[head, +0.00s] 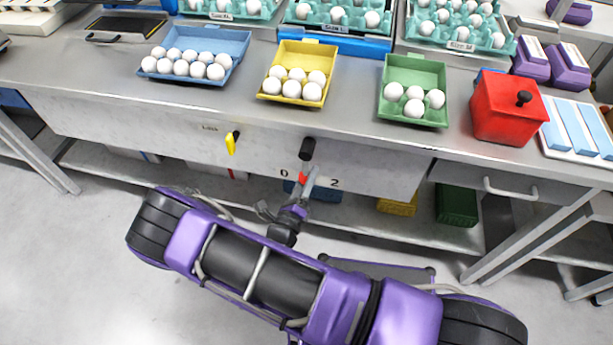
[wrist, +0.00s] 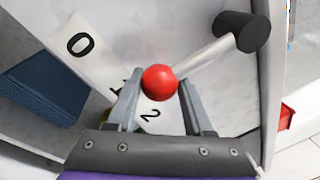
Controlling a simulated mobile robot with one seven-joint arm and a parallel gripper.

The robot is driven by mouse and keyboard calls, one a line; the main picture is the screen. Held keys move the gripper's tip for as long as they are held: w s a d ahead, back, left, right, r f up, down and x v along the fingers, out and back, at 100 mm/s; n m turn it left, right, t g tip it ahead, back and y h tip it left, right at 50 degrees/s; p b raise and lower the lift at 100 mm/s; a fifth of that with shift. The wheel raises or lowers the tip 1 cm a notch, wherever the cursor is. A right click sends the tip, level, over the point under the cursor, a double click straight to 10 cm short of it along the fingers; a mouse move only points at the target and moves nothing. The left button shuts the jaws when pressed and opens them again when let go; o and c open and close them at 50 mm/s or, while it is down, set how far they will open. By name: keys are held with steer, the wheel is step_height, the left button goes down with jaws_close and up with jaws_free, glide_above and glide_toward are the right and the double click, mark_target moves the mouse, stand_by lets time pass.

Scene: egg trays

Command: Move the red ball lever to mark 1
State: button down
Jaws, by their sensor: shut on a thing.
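The lever's red ball (head: 303,179) hangs below its black pivot (head: 307,148) on the counter's front panel, between the printed 0 (head: 284,173) and 2 (head: 334,183). In the wrist view the red ball (wrist: 160,82) sits at the end of a pale rod (wrist: 202,54) that runs to the black pivot (wrist: 242,32). My gripper (wrist: 158,88) is shut on the ball, one finger on each side. The label strip shows 0 (wrist: 78,43) and 2 (wrist: 150,114); mark 1 is mostly hidden behind the left finger. In the head view my gripper (head: 307,183) partly covers the strip.
A yellow lock handle (head: 231,144) is on the panel left of the lever. Yellow (head: 326,53) and green (head: 433,79) egg trays and a red box (head: 508,108) stand on the counter above. A drawer (head: 512,190) is at the right.

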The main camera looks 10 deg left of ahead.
steer(key=shift+a+r, duration=0.1)
steer(key=shift+c, duration=1.5)
jaws_free()
steer(key=shift+s, duration=0.1)
steer(key=v, duration=1.7)
